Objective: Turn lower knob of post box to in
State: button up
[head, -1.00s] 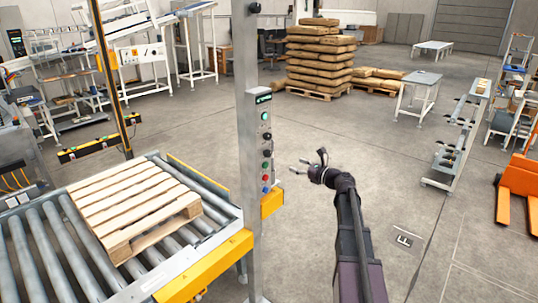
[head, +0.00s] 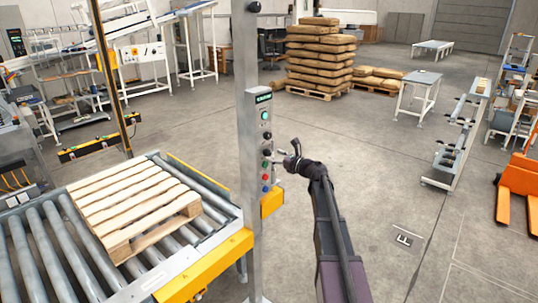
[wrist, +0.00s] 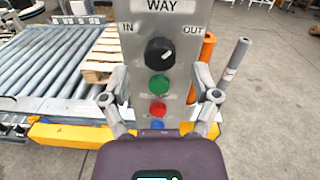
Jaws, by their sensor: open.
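The grey post box (head: 258,150) stands on a post beside the roller conveyor. Its lower knob (wrist: 160,52) is black and round, under a label reading WAY, with IN at left and OUT at right. The knob's white mark points up and right, toward OUT. My gripper (wrist: 161,78) is open and empty, its two fingers spread to either side of the panel below the knob in the wrist view. In the head view my gripper (head: 282,154) is just right of the box, close to its button face. I cannot tell whether the fingers touch the panel.
Green (wrist: 158,86), red (wrist: 158,109) and blue buttons sit below the knob, between the fingers. A wooden pallet (head: 130,205) lies on the conveyor rollers (head: 60,255) at left.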

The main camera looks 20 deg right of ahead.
aim_at(269, 153)
jog(key=shift+x, duration=1.6)
grip_shut()
